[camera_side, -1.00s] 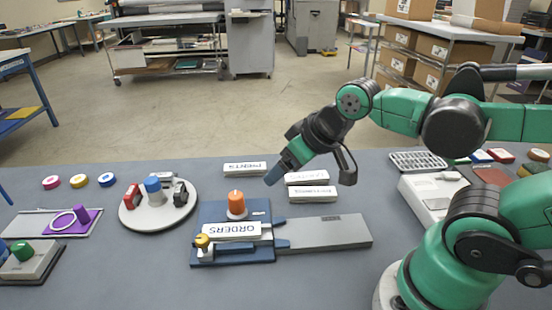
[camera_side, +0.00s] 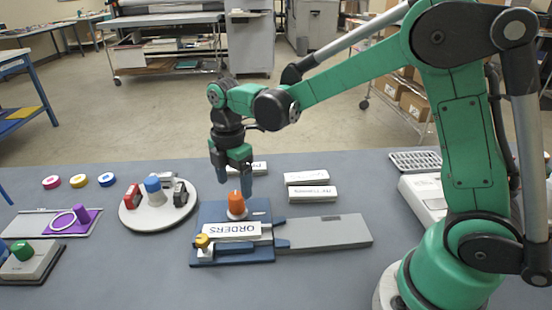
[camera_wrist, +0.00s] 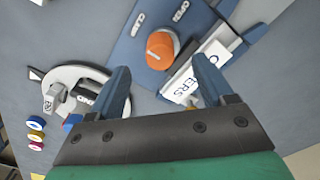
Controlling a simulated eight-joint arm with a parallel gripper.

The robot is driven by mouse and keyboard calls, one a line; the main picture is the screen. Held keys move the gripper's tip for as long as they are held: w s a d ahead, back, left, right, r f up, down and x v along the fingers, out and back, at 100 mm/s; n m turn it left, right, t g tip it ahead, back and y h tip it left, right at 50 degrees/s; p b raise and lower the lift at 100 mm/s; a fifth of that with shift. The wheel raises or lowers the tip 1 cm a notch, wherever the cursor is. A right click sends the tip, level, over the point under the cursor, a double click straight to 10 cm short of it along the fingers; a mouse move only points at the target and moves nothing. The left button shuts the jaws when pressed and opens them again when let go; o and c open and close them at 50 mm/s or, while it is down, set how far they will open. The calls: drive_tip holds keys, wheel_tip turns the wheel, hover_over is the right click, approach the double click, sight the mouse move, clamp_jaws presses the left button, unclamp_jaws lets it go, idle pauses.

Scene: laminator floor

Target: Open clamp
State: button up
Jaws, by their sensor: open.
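The orange knob (camera_side: 237,203) stands on the blue plate (camera_side: 205,212) of the fixture. In the wrist view the orange knob (camera_wrist: 161,46) has two printed labels beside it on the blue plate (camera_wrist: 125,48); one reads OPEN (camera_wrist: 181,11), the other seems to read CLAMP (camera_wrist: 138,25). A white block marked ORDERS (camera_side: 232,230) lies in front of the knob. My gripper (camera_side: 234,184) points down just above the knob, its blue fingers apart. In the wrist view my gripper (camera_wrist: 161,70) is open and empty, with the knob beyond the gap between the fingertips. I see no contact with the knob.
A yellow knob (camera_side: 202,241) sits at the plate's front left corner. A grey slab (camera_side: 325,232) extends right. A round white tray (camera_side: 134,216) with several small items stands left. White labelled blocks (camera_side: 312,193) lie behind. A purple piece (camera_side: 82,214) is far left.

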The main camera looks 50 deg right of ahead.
sight(236, 195)
drive_tip(key=shift+f, duration=2.4)
clamp_jaws()
